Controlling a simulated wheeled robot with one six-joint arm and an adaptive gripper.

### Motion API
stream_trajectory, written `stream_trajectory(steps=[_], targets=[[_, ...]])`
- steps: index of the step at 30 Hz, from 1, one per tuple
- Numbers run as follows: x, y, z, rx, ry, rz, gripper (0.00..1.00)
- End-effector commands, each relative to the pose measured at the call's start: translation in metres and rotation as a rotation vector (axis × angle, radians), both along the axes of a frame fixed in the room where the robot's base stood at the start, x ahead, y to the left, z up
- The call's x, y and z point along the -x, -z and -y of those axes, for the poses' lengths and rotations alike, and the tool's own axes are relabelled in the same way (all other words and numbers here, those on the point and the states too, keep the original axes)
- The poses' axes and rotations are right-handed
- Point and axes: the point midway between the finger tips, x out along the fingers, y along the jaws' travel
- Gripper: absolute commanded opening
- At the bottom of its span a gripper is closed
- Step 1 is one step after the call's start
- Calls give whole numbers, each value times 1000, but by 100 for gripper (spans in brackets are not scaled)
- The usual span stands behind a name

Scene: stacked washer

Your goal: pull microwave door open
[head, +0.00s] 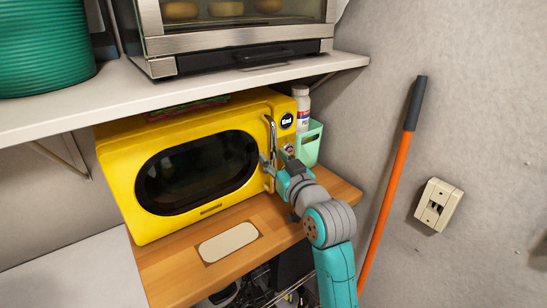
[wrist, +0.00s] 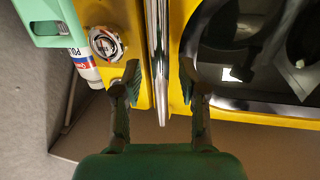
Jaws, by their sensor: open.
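The yellow microwave (head: 120,170) stands on a wooden shelf, its dark oval window facing out and its door shut. Its upright chrome handle (head: 271,135) is at the right edge of the door. My gripper (head: 271,163) is at the lower part of the handle. In the wrist view the handle (wrist: 158,60) runs between the two open fingers of my gripper (wrist: 160,85), apart from both as far as I can see. A round dial (wrist: 105,42) is beside the left finger. The microwave door (wrist: 182,50) is on the other side of the handle.
A wall shelf (head: 60,110) with a toaster oven (head: 240,45) is above. A mint holder (head: 311,143) and a white bottle (head: 303,105) stand right of the microwave. An orange pole (head: 388,195) leans on the right wall. The wooden shelf (head: 170,275) is mostly clear in front.

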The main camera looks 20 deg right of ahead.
Motion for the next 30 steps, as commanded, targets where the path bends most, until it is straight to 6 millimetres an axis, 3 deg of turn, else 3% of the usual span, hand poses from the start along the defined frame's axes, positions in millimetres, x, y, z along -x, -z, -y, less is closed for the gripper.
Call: stream_trajectory(steps=[13, 18, 30], targets=[[-10, 0, -2, 0, 0, 0, 42], [-10, 0, -1, 0, 0, 0, 0], [-8, 0, -1, 0, 11, 0, 0]])
